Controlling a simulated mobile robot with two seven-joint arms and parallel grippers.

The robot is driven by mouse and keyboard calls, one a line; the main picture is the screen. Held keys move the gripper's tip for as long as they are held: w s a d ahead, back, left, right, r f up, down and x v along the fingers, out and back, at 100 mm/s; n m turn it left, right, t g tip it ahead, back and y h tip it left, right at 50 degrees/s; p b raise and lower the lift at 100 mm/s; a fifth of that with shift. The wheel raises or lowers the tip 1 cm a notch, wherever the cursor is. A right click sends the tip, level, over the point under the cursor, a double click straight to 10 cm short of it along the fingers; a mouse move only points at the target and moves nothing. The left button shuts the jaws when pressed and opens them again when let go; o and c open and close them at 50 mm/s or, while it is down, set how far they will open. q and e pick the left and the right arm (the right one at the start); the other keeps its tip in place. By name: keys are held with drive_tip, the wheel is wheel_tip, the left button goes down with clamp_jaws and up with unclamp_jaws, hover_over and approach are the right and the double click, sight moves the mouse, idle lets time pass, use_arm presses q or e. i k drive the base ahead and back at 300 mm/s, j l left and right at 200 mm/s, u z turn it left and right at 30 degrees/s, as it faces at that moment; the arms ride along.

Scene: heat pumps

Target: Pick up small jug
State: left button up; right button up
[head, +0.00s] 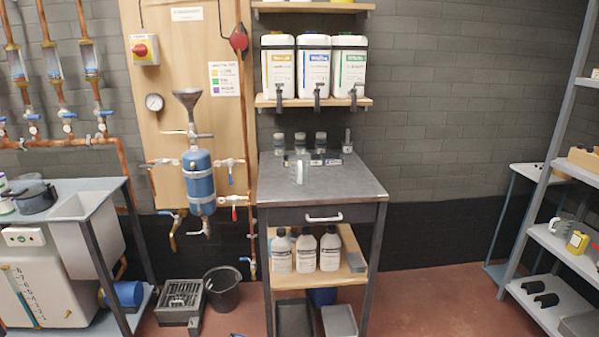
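A small clear container (300,172), which looks like a jug, stands upright on the metal top of the workbench (340,182) in the middle of the view. A second clear jug-like vessel (558,226) stands on the right-hand shelf rack, next to a yellow container (577,242). I cannot tell from their size which one is the small jug. Neither of my grippers shows in the head view.
Several small jars (300,142) stand at the back of the bench, below large white canisters (315,65) with taps on a wall shelf. White bottles (306,250) fill the shelf under the drawer. A black bucket (222,290) stands left of the bench. The floor (430,305) to the right is clear.

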sight(298, 160)
drive_tip(key=i+j+z, duration=0.1)
drive_tip(key=i+j, duration=1)
drive_tip(key=i, duration=0.05)
